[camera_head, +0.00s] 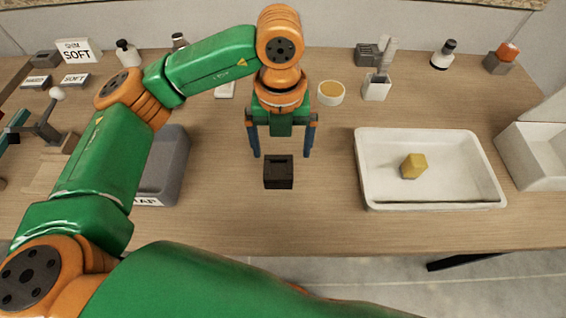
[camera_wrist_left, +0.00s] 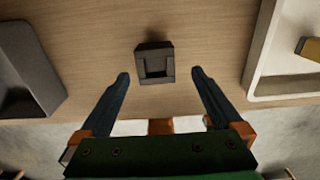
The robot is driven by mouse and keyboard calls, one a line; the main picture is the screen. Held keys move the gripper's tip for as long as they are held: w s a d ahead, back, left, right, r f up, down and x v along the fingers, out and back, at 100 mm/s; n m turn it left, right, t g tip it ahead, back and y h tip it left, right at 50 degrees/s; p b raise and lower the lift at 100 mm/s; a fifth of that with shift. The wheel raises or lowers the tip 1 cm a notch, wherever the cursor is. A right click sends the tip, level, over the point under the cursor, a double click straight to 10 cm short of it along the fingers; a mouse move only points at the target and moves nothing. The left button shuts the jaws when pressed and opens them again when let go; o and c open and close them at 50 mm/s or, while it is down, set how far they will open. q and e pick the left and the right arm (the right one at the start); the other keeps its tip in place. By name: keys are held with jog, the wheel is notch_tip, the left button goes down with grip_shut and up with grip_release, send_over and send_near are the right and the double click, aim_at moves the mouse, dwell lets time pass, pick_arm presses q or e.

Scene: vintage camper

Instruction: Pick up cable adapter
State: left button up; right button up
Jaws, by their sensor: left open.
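A small black block-shaped object, which I take to be the cable adapter (camera_head: 278,172), sits on the wooden table in the middle of the head view. In the left wrist view the cable adapter (camera_wrist_left: 155,63) shows a square recess and lies a little beyond the fingertips, between their lines. My left gripper (camera_head: 281,155) is open and empty, pointing down, with its two blue fingers apart above and behind the adapter in the head view. The left gripper (camera_wrist_left: 160,75) also shows in the wrist view, its fingers not touching the adapter. My right gripper is not in view.
A white tray (camera_head: 370,185) with a yellow block (camera_head: 413,165) stands to the right. A grey bin (camera_head: 172,165) stands to the left. A round tub (camera_head: 331,93) and a white cup (camera_head: 376,88) stand behind. Bare table surrounds the adapter.

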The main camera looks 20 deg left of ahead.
aim_at(279, 170)
pick_arm(q)
jog(key=f, duration=0.1)
jog(key=f+p, duration=0.1)
jog(key=s+f+p, duration=0.1)
jog(key=shift+a+f, duration=0.25)
notch_tip(279, 170, down, 3)
jog(key=shift+w+f, duration=0.1)
jog(key=shift+w, duration=0.05)
jog(key=c, duration=1.6)
